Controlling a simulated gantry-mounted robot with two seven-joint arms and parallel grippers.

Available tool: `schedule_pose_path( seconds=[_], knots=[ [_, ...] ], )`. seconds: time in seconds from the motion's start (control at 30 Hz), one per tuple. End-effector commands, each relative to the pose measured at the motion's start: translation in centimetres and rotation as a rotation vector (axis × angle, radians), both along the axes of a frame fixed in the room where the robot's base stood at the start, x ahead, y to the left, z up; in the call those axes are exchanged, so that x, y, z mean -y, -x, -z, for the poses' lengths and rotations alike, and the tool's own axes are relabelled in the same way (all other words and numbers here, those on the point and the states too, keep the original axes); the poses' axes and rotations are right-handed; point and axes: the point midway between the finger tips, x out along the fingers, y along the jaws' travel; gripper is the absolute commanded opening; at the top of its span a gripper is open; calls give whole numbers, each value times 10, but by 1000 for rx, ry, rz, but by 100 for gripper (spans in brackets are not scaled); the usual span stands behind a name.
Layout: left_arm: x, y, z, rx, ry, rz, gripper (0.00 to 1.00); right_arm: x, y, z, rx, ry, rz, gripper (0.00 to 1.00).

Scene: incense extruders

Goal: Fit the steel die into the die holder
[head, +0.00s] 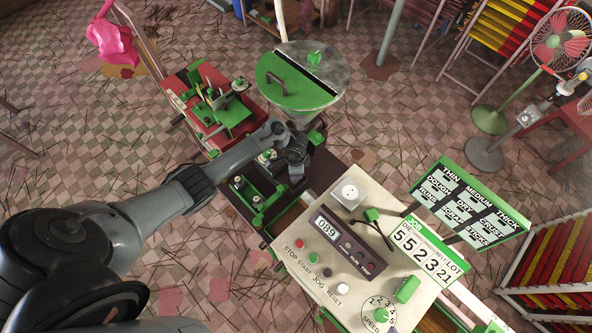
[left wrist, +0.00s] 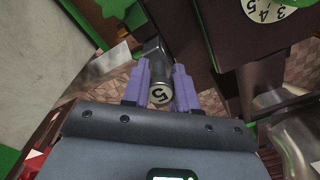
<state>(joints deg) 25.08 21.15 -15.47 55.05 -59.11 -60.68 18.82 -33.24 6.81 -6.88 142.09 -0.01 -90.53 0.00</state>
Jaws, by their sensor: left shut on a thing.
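My left gripper (head: 293,172) is at the dark machine body, below the round hopper in the head view. In the head view the die is too small and covered to make out. I cannot clearly identify the die holder in either view. My right gripper is not in view.
The hopper (head: 325,95) with its green lid (head: 290,95) stands right behind the gripper. A green rack (head: 258,203) is to its left, and a control panel (head: 355,250) with buttons is at the lower right. A red bench (head: 188,100) stands at the upper left.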

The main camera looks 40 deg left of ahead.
Motion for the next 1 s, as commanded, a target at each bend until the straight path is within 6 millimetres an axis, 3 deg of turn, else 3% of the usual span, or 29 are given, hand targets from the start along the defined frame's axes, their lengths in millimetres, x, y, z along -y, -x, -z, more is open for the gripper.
schedule_pose_path(
  seconds=[1.0],
  knots=[
    [0, -1, 11, -3, 4, 3, 0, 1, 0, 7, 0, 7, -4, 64]
  ],
)
